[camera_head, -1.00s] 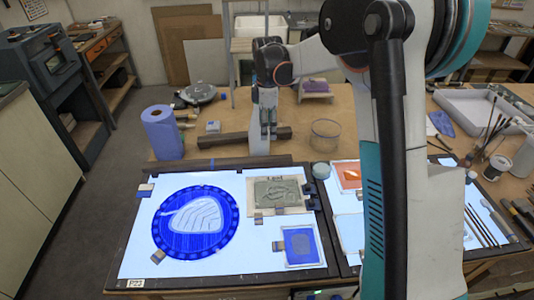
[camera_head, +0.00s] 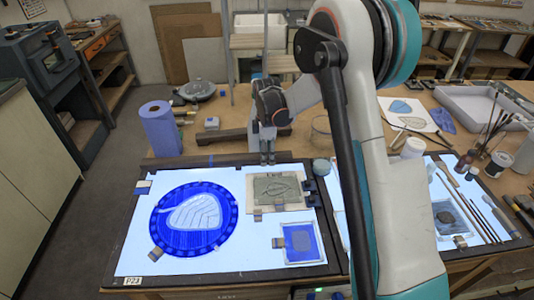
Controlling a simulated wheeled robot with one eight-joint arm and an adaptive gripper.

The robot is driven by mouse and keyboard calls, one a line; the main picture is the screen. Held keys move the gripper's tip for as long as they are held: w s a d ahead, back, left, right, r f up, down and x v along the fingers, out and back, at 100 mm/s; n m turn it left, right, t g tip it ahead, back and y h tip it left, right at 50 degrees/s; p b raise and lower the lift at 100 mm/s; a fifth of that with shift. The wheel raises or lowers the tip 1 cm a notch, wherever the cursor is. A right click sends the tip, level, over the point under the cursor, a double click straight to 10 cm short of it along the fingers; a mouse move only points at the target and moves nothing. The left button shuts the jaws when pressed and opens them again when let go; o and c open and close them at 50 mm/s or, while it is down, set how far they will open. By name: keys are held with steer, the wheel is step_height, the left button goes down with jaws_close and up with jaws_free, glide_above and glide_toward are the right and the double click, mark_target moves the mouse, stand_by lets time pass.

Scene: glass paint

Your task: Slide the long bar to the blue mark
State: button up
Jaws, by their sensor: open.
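My gripper (camera_head: 267,161) points down, jaws open, over the back edge of the left light table. A long dark bar (camera_head: 235,158) runs along that back edge. The fingertips are at its right part; I cannot tell whether they touch it. A second, thicker dark bar (camera_head: 232,136) lies on the wooden bench behind, partly hidden by my gripper and arm.
The lit panel (camera_head: 130,258) carries a round blue glass piece (camera_head: 195,221), a grey framed piece (camera_head: 277,189) and a small blue pane (camera_head: 300,243). A blue paper roll (camera_head: 161,128) stands at the left. A clear round container (camera_head: 321,128) is partly behind my arm.

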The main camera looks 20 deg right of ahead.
jaws_close()
steer(key=s, duration=0.3)
steer(key=s+a+b, duration=0.1)
steer(key=s, duration=0.2)
steer(key=shift+s+a, duration=0.2)
steer(key=shift+s, duration=0.2)
jaws_free()
step_height(320, 180, up, 12)
stand_by(0.5)
